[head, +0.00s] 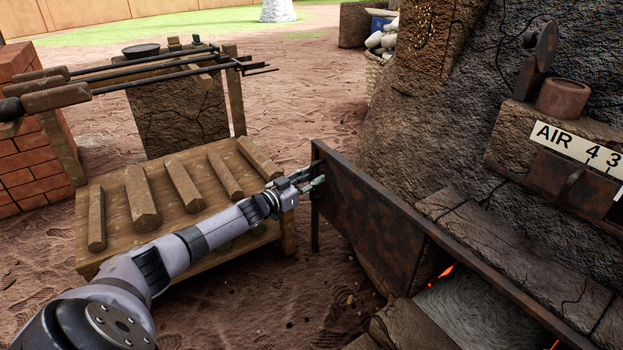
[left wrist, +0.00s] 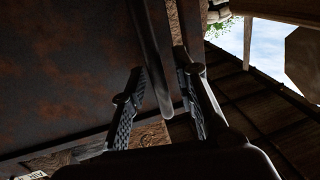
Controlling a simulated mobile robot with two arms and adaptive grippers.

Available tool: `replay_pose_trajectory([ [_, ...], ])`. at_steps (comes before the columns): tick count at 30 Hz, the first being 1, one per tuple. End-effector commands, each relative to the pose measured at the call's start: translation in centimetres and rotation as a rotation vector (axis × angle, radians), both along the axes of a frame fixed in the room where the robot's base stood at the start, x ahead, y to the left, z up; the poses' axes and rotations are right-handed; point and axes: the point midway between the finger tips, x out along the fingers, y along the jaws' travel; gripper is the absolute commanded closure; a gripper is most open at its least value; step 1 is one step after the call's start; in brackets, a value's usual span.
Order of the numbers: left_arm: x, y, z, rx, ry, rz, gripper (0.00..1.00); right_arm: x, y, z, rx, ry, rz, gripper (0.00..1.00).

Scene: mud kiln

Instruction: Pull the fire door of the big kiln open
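The fire door is a rusty dark metal panel (head: 375,215) at the foot of the big kiln (head: 440,125). It stands on edge and sticks out past the kiln's left side; it also fills the left of the left wrist view (left wrist: 65,75). A dark upright bar (left wrist: 160,60) shows at its edge. My left gripper (head: 311,181) is at the door's left end, its fingers apart on either side of the bar. A gap shows between bar and left finger; contact on the right is unclear. My right gripper is not in view.
Red glow (head: 446,270) shows beside the door, near a grey surface (head: 478,312). A wooden bench (head: 118,212) with several wooden bars stands below my left arm. A brick block (head: 30,170) is at far left. Bare earth lies behind the bench.

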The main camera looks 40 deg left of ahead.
Motion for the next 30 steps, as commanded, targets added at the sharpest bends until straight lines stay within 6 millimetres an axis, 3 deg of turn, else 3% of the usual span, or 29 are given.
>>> replay_pose_trajectory([
  [14, -0.9, 0.0, -0.2, 0.000, 0.002, -0.002, 0.69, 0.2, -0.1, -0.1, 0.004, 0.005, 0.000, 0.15],
  [30, -8.3, 1.1, -0.2, 0.001, 0.004, -0.002, 0.69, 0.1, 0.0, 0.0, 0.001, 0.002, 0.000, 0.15],
])
